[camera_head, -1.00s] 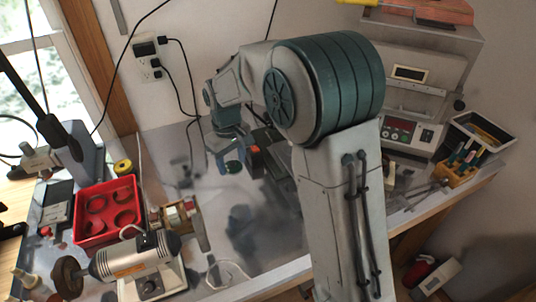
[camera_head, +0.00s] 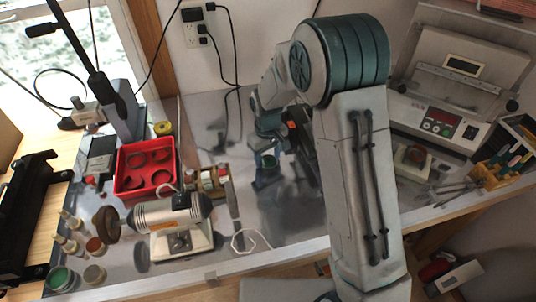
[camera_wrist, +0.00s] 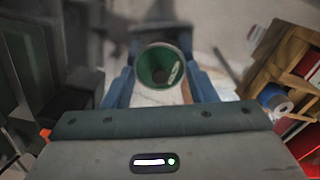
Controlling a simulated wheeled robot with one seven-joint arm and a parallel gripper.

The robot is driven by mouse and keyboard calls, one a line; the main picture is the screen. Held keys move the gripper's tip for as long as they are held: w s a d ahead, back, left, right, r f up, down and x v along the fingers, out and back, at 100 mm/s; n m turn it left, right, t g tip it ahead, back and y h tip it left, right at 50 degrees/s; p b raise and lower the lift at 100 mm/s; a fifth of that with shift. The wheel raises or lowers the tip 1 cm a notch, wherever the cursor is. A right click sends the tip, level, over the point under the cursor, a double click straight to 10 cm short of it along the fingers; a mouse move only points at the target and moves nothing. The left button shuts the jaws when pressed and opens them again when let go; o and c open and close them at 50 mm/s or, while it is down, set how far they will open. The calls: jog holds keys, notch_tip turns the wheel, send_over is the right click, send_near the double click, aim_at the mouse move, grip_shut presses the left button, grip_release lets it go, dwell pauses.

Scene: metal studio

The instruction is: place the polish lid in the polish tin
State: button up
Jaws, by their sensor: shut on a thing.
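My gripper (camera_head: 267,166) is shut on a small round green-lined piece, which I take to be the polish lid (camera_head: 269,160), above the bench behind my arm. In the wrist view, the lid (camera_wrist: 160,66) sits between the blue fingers (camera_wrist: 158,78), its round green inside facing the camera. A round tin with a green top face (camera_head: 60,278), likely the polish tin, stands at the bench's front left in the head view, far from my gripper. A duller round tin (camera_head: 95,274) stands beside it.
A red tray with round recesses (camera_head: 147,168) and a bench polisher (camera_head: 172,222) stand between the tins and my gripper. Small bottles (camera_head: 70,232) stand near the tins. A scale-like device (camera_head: 436,122) and a tool holder (camera_head: 494,172) are at right.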

aim_at(268, 157)
jog(key=shift+f, duration=0.15)
jog(key=o, duration=1)
notch_tip(268, 157, up, 12)
jog(key=b, duration=0.1)
jog(key=shift+r+b, duration=0.25)
jog(key=shift+b, duration=0.1)
